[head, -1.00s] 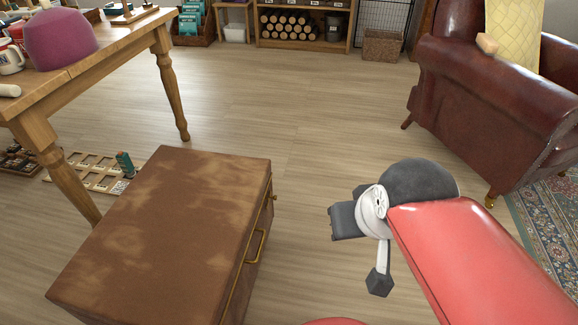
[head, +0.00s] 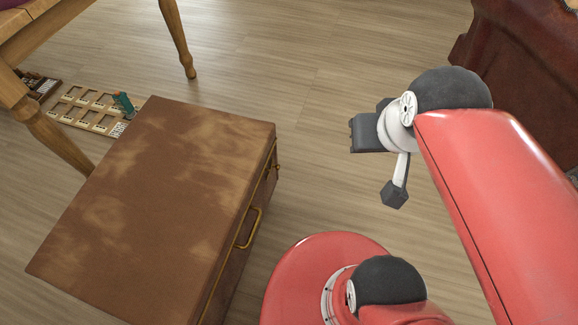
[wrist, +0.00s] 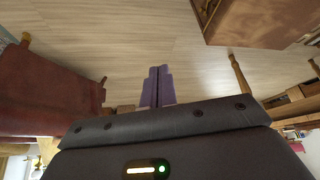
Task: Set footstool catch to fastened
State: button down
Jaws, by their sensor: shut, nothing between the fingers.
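The footstool (head: 150,210) is a brown, worn leather box on the floor, left of centre in the head view. Its right side carries a brass handle (head: 249,228) and, nearer the far corner, a small brass catch (head: 276,168). The catch is too small and edge-on to tell its setting. The footstool also shows at the upper right of the wrist view (wrist: 262,22). My gripper (wrist: 158,88) shows two purple-grey fingers, shut together and empty, over bare floor. It is apart from the footstool. In the head view, my folded arm is right of the footstool.
A wooden table (head: 50,25) stands at the upper left, its legs close to the footstool. A slotted wooden board (head: 90,110) lies on the floor beyond. A dark red leather armchair (head: 520,50) is at the upper right.

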jog(key=w+a+f+m+g+y+b, duration=0.1)
jog(key=w+a+f+g+y+b, duration=0.25)
jog(key=w+f, duration=0.6)
jog(key=w+a+f+m+g+y+b, duration=0.1)
jog(key=w+f+m+g+y+b, duration=0.15)
jog(key=w+f+g+y, duration=0.7)
jog(key=w+d+f+m+t+y+b, duration=0.1)
jog(key=f+m+t+y+b, duration=0.1)
jog(key=f, duration=1.3)
jog(key=w+d+f+m+t+y+b, duration=0.1)
jog(key=f+m+t+y, duration=0.4)
jog(key=f, duration=1)
jog(key=w+y+b, duration=0.1)
jog(key=y+b, duration=0.1)
jog(key=y, duration=0.1)
jog(key=shift+t, duration=0.4)
jog(key=shift+w, duration=0.1)
send_near(273, 166)
notch_tip(273, 166, down, 2)
jog(key=w+a, duration=0.2)
jog(key=shift+s+a+r+p, duration=0.3)
jog(key=shift+a+r, duration=0.3)
jog(key=shift+r, duration=0.2)
jog(key=shift+s+a+r+p, duration=0.15)
jog(key=shift+s+a+r, duration=0.15)
jog(key=shift+a+r, duration=0.4)
